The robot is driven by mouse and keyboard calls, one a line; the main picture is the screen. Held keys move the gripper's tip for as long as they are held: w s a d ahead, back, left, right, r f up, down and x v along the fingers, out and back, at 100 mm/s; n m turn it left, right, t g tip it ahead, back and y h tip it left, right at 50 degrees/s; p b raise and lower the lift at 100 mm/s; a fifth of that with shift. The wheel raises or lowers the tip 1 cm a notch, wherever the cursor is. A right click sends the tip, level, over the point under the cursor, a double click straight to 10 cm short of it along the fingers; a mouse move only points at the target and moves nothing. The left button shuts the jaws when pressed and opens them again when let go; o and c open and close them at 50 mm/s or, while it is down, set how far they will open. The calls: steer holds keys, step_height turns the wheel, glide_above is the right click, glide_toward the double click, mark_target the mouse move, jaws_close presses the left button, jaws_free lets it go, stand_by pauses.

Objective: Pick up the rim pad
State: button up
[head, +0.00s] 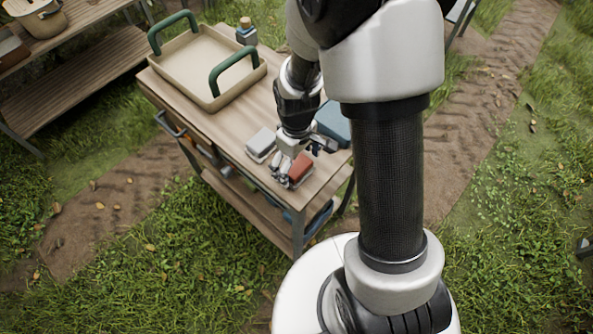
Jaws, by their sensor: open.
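Several small pad-like blocks lie near the front end of the wooden cart top.
A beige tray (171,76) with green handles stands at the far left end of the cart (204,124). A wooden bench (75,85) with a basket (38,17) is at the upper left. Grass surrounds the cart.

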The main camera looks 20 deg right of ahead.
mark_target(297, 164)
steer(key=shift+f, duration=0.55)
steer(key=shift+c, duration=0.4)
steer(key=c, duration=1.2)
steer(key=shift+o, duration=0.2)
steer(key=shift+r, duration=0.1)
step_height(297, 164, up, 20)
steer(key=p, duration=0.7)
